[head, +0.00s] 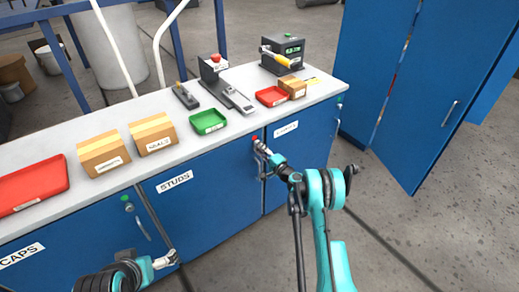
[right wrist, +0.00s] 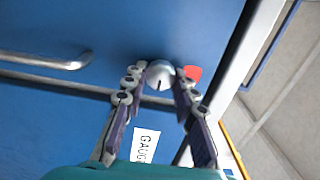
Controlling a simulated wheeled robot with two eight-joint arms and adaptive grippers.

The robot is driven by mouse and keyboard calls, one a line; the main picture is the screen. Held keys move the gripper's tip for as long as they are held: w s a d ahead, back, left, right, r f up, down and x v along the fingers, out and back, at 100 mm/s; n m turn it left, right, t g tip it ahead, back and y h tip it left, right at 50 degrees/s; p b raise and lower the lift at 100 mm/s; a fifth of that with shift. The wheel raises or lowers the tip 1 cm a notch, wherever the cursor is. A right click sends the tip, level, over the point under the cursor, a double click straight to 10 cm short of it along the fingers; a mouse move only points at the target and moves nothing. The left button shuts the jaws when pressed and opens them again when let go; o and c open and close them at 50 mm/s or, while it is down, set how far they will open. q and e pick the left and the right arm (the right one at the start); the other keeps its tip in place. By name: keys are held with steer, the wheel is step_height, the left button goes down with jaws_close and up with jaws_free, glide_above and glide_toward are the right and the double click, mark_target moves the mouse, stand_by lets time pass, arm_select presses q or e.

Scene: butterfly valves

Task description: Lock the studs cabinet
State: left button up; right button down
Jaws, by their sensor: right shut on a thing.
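The studs cabinet (head: 205,200) is a blue door under the counter with a white STUDS label (head: 174,181). It looks closed. At its upper right edge is a lock with a red mark (head: 255,139); the red mark also shows in the right wrist view (right wrist: 193,73). A round silver lock knob (right wrist: 159,70) with a dark slot sits beside it. My right gripper (head: 261,150) is shut on this knob, a finger on each side. A bar handle (right wrist: 45,61) is apart from it. My left gripper (head: 166,260) is low at the left, its jaws too small to read.
The CAPS cabinet (head: 60,255) at left has a green-marked lock (head: 127,198). The right neighbour carries a GAUGES label (head: 286,129). A tall blue cabinet (head: 440,90) stands at right. Trays and boxes cover the counter (head: 105,190). Floor in front is clear.

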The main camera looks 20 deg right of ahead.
stand_by(0.4)
steer(key=c, duration=1.2)
jaws_free()
steer(key=v, duration=0.7)
steer(key=shift+s, duration=0.2)
steer(key=shift+d, duration=0.1)
